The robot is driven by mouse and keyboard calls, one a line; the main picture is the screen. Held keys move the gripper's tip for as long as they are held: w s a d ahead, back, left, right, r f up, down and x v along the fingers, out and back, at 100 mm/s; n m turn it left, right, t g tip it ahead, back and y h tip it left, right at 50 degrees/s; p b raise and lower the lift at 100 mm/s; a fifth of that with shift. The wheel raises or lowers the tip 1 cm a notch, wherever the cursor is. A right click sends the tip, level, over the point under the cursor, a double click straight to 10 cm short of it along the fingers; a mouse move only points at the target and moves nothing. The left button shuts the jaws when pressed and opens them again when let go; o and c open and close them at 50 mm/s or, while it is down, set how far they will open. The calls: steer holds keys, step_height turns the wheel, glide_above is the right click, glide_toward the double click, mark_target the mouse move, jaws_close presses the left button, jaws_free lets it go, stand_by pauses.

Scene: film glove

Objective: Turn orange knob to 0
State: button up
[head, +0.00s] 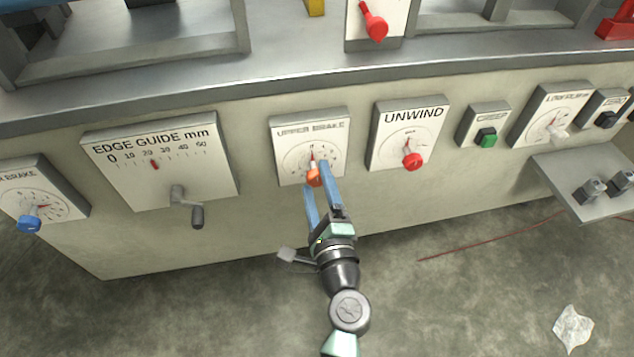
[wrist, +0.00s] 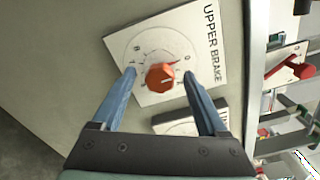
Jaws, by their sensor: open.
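The orange knob (head: 314,176) sits on the white dial plate labelled UPPER BRAKE (head: 284,126) on the front panel. In the wrist view the orange knob (wrist: 160,77) is at the centre of a ring of numbers, which are too small to read surely. My gripper (head: 318,174) is in front of this dial. In the wrist view its two blue fingers (wrist: 158,72) are open, one on each side of the knob, with a visible gap to it on both sides. In the head view the fingers partly cover the knob and the lower dial.
The UNWIND dial with a red knob (head: 413,160) is close on the right. The EDGE GUIDE plate (head: 150,185) with a grey crank (head: 195,208) is on the left. A green switch (head: 487,138) and a jutting shelf (head: 570,180) are further right.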

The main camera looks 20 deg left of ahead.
steer(key=p+v, duration=0.2)
steer(key=v, duration=1)
steer(key=shift+s+d, duration=0.25)
steer(key=w+d+r+n+t+h+p, duration=0.1)
steer(key=w+r+n+t+p, duration=0.3)
steer(key=r, duration=0.8)
steer(key=w+r+n+g+h, duration=0.1)
steer(key=w+r+n, duration=0.3)
steer(key=r, duration=0.9)
steer(key=w+d+r+n+t+p, duration=0.15)
steer(key=r+n, duration=0.45)
steer(key=r, duration=0.6)
steer(key=s+d+r+n+t+h+p, duration=0.1)
steer(key=s+d+r+t+h, duration=0.2)
steer(key=r, duration=0.6)
steer(key=s+d+r+t+h+p, duration=0.1)
steer(key=s+r+t+h, duration=0.25)
steer(key=r, duration=0.65)
steer(key=s+d+r+n+t+h+p, duration=0.1)
steer(key=s+d+r+t+h+p, duration=0.1)
steer(key=s+r, duration=0.5)
steer(key=w+r+p, duration=0.1)
steer(key=r+p, duration=1.7)
steer(key=r, duration=0.1)
steer(key=w+r+p, duration=0.2)
steer(key=r+p, duration=1.7)
steer(key=shift+w+g, duration=0.3)
steer(key=shift+a+y, duration=0.1)
steer(key=shift+y, duration=0.15)
